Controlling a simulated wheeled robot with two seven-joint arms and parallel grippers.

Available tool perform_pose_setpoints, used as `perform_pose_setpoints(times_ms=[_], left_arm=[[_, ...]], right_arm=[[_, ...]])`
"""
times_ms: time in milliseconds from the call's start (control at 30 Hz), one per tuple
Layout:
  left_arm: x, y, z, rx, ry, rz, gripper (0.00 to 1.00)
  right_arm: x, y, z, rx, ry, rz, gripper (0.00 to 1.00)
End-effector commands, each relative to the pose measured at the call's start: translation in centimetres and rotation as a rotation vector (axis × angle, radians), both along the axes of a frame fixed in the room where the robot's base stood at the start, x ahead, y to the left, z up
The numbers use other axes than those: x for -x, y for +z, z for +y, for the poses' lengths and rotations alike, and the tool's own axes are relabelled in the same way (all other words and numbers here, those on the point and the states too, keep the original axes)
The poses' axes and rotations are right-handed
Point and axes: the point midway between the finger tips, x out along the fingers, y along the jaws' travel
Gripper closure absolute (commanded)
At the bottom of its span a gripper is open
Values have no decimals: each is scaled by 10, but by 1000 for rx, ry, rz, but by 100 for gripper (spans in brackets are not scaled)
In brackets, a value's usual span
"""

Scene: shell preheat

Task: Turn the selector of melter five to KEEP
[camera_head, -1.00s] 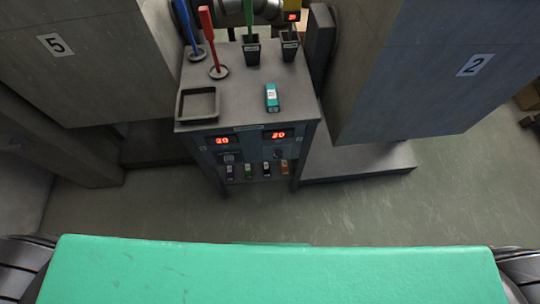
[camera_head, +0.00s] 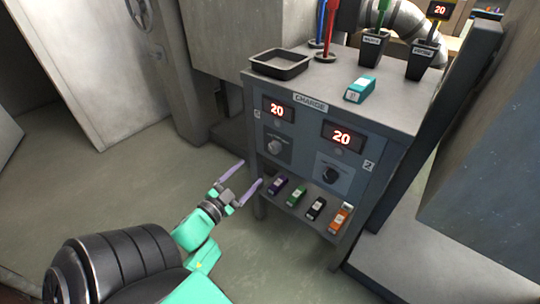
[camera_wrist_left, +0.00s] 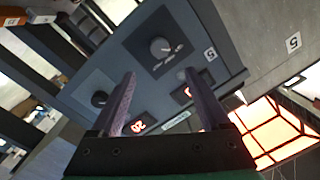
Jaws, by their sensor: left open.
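The control panel has two selector knobs under red displays reading 20. The left, lighter selector (camera_head: 274,146), on the side of tower five, sits under the left display (camera_head: 279,110). In the wrist view this selector (camera_wrist_left: 160,47) has marks beside it, too small to read, near a tag (camera_wrist_left: 210,54). The right, darker selector (camera_head: 330,174) is beside the tag 2 (camera_head: 369,165); it also shows in the wrist view (camera_wrist_left: 99,98). My left gripper (camera_head: 252,171) is open and empty, below and left of the left selector, pointing at the panel without touching. My right gripper is out of view.
The cabinet top holds a black tray (camera_head: 281,64), a teal box (camera_head: 360,90) and dark cups with tools. A low shelf under the panel holds several coloured packets (camera_head: 298,196). Grey towers flank the cabinet. The floor to its left is clear.

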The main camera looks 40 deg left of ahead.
Motion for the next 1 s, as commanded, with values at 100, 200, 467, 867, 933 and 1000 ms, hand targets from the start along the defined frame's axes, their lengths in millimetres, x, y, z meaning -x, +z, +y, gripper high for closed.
perform_pose_setpoints(times_ms=[100,200,467,867,933,1000], left_arm=[[-32,-1,3,-1,-3,-4,21],[-60,-1,6,0,-2,-3,21],[-113,-1,11,3,-1,0,21],[-120,-1,12,4,1,3,47],[-120,-1,12,4,1,3,74],[-120,-1,12,4,1,3,100]], right_arm=[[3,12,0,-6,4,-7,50],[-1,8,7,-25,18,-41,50],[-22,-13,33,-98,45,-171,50],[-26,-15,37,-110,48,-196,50],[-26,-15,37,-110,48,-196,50],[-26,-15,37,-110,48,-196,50]])
